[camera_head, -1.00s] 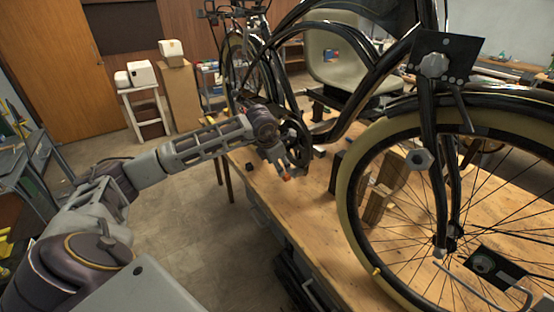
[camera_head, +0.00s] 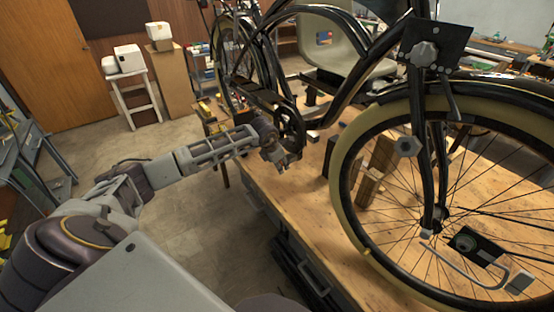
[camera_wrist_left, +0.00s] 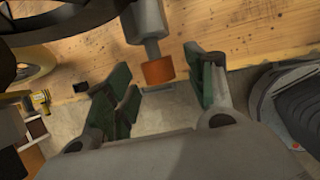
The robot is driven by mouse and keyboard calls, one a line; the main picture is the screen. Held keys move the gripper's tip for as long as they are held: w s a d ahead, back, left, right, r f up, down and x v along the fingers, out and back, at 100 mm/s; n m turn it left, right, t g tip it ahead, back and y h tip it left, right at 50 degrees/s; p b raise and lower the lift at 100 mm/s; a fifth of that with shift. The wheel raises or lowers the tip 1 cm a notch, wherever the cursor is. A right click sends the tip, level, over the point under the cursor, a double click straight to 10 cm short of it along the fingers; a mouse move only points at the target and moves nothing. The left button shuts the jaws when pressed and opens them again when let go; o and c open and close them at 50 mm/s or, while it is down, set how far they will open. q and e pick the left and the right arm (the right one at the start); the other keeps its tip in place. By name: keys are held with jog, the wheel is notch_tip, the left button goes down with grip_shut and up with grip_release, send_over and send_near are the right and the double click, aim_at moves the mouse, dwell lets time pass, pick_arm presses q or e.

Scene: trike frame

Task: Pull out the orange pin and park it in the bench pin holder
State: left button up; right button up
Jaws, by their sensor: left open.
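The orange pin (camera_wrist_left: 158,71) shows in the left wrist view as a short orange cylinder at the end of a grey cylindrical part (camera_wrist_left: 147,25). My left gripper (camera_wrist_left: 165,90) is open, with one green-padded finger on each side of the pin's line. The right finger is closer to the pin; a gap shows on the left. In the head view my left gripper (camera_head: 281,160) is by the trike's crank area at the bench's left edge, and I cannot make out the pin there. I cannot identify the bench pin holder. My right gripper is not in view.
The trike's front wheel (camera_head: 345,185) and frame stand over the wooden bench (camera_head: 300,203). Wooden blocks (camera_head: 368,187) stand behind the wheel. Floor (camera_head: 195,215) left of the bench is clear.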

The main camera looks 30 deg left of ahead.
pick_arm(q)
jog(key=shift+f, duration=0.15)
jog(key=c, duration=1.1)
jog(key=shift+s+a+f, duration=0.1)
jog(key=shift+s+a, duration=0.25)
jog(key=shift+s, duration=0.5)
jog(key=shift+s+a+f, duration=0.15)
jog(key=shift+s+a, duration=0.2)
jog(key=shift+s, duration=0.45)
jog(key=shift+s+a+f, duration=0.1)
jog(key=shift+s+a, duration=0.25)
jog(key=shift+s, duration=0.5)
